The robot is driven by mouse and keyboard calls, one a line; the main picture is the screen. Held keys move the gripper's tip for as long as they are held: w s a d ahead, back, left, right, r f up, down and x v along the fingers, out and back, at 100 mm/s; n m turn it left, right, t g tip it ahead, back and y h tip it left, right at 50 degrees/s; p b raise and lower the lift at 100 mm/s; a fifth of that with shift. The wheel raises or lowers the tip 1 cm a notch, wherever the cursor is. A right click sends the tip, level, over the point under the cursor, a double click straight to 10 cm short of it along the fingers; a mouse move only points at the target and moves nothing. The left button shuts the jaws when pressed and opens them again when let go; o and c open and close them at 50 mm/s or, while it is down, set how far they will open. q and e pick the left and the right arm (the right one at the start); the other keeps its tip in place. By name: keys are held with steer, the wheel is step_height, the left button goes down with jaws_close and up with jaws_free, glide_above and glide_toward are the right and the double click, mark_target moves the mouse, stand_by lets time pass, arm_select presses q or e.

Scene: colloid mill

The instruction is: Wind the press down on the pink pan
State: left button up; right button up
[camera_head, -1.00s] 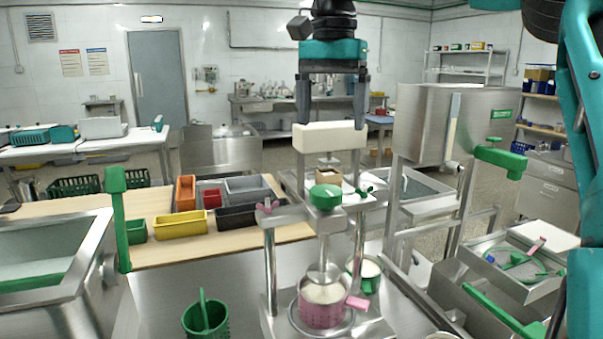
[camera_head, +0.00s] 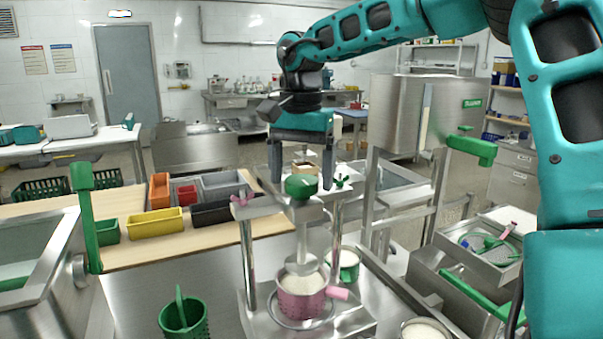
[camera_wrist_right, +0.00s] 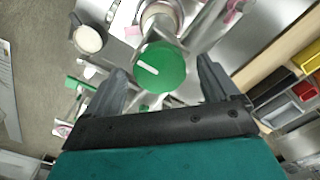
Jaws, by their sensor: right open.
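The press stands at the front middle with two steel posts and a crossbar (camera_head: 262,208). A round green knob (camera_head: 301,187) tops its screw. In the right wrist view the knob (camera_wrist_right: 172,62) shows a white mark. The pink pan (camera_head: 301,298) holds white content and sits on the press base, its handle to the right. The press plate (camera_head: 301,268) is at the pan's mouth; whether it touches the content I cannot tell. My right gripper (camera_head: 301,178) is open and points down, its fingers on either side of the knob without visible contact. My left gripper is out of view.
A green pot (camera_head: 347,265) stands right behind the pan. A green perforated basket (camera_head: 183,316) is at the front left. Yellow (camera_head: 155,223) and other bins lie on the wooden board. A steel tray (camera_head: 485,250) with green and pink pieces is at right.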

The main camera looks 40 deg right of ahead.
steer(key=shift+f, duration=0.1)
steer(key=shift+c, duration=0.4)
steer(key=c, duration=1)
